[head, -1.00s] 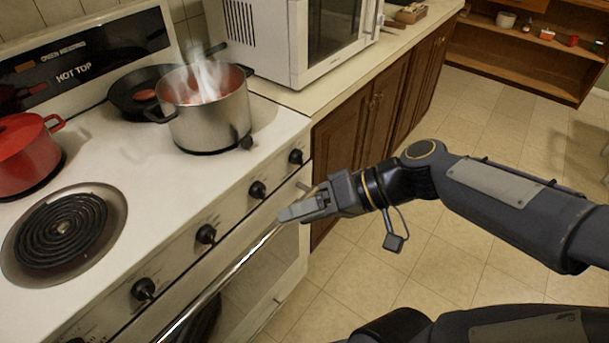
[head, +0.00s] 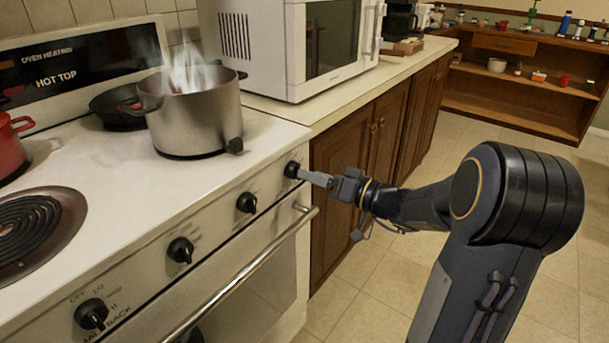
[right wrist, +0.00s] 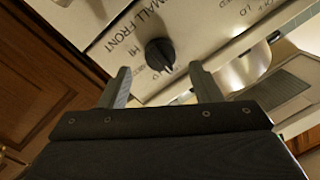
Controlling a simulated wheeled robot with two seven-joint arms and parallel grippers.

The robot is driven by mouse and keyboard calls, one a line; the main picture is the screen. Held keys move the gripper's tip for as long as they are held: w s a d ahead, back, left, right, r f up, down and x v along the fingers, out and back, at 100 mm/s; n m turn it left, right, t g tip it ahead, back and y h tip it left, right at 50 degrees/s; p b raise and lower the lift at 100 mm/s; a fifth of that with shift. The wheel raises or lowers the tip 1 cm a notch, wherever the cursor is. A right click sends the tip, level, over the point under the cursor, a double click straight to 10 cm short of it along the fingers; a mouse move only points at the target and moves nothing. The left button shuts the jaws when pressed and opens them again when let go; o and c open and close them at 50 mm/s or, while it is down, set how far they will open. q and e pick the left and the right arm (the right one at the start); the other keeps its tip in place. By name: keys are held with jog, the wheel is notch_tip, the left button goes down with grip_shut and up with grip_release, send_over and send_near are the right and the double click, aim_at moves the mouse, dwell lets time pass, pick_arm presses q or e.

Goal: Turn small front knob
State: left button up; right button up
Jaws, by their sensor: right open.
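The small front knob (head: 292,169) is the black knob at the right end of the stove's front panel. In the right wrist view the knob (right wrist: 160,54) sits under the printed words "SMALL FRONT", with "HI" beside it. My right gripper (head: 308,175) is at the knob in the head view. In the right wrist view its two fingers (right wrist: 160,85) are apart, with the knob showing between and just beyond the tips. I cannot tell whether they touch it. My left gripper is not in view.
Other black knobs (head: 247,202) line the panel to the left. The oven handle (head: 240,278) runs below it. A steaming pot (head: 195,125) stands on the stove above. Wooden cabinets (head: 340,165) are to the right, with open floor in front.

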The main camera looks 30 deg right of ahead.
aim_at(295, 171)
jog(key=shift+x, duration=1.7)
jog(key=shift+c, duration=0.4)
